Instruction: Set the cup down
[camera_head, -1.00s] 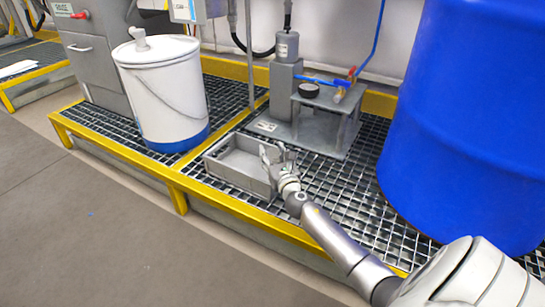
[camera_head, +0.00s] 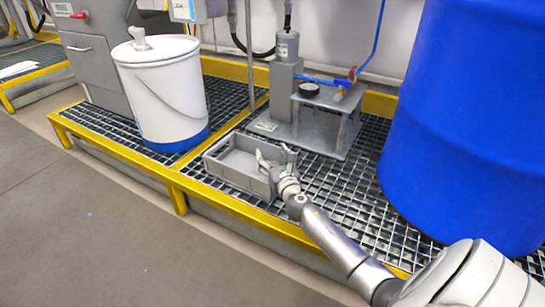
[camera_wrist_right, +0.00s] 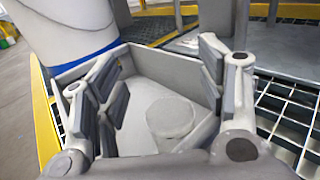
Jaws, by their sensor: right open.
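My right gripper (camera_head: 274,156) is over the right end of a grey open tray (camera_head: 212,166) on the grating. In the right wrist view the gripper (camera_wrist_right: 160,82) is open, its two padded fingers wide apart with nothing between the pads. A pale grey round shape (camera_wrist_right: 170,117) shows on the tray floor beyond and below the fingers. It may be the cup, but I cannot tell how tall it is. In the head view no cup shows clearly in the tray; the hand hides part of it. My left gripper is not in view.
A white bucket (camera_head: 165,95) with a blue base stands left of the tray. A grey stand (camera_head: 325,110) with a black round piece (camera_head: 309,89) is behind it. A large blue drum (camera_head: 460,120) stands at the right. Yellow edging (camera_head: 225,205) borders the grating.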

